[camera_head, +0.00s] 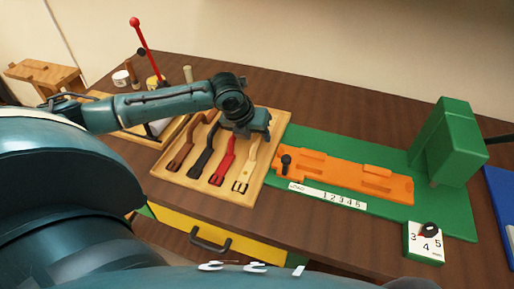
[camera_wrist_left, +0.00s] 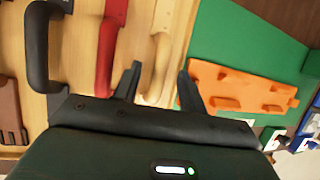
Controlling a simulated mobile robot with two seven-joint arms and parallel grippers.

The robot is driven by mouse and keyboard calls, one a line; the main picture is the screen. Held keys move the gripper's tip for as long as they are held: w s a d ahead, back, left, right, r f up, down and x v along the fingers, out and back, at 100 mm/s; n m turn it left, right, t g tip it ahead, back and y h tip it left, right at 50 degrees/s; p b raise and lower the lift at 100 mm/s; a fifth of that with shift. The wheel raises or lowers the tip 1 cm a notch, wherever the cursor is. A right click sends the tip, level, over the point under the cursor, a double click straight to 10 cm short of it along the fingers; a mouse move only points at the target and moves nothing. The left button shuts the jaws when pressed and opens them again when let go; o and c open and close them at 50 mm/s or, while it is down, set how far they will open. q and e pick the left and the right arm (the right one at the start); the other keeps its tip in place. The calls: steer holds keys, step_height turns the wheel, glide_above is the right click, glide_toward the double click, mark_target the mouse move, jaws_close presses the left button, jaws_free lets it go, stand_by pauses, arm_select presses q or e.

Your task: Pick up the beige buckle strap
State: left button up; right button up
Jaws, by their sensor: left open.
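The beige buckle strap (camera_head: 246,166) is the rightmost of the straps on the wooden tray (camera_head: 187,178) in the head view. Its buckle end points toward me and its far end lies under my left gripper (camera_head: 252,134). In the left wrist view the beige strap (camera_wrist_left: 161,52) runs up between the open fingers of the left gripper (camera_wrist_left: 160,82). The fingers stand on either side of it, and I cannot tell whether they touch it. The right gripper is not in view.
Red (camera_head: 224,162), black (camera_head: 205,160) and brown (camera_head: 186,150) straps lie left of the beige one. A green mat (camera_head: 390,217) with an orange fixture (camera_head: 345,175) lies to the right. A green machine (camera_head: 446,140) and a number dial box (camera_head: 424,243) stand further right.

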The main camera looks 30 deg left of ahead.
arm_select(q)
steer(key=shift+x, duration=1.35)
steer(key=shift+c, duration=0.4)
jaws_close()
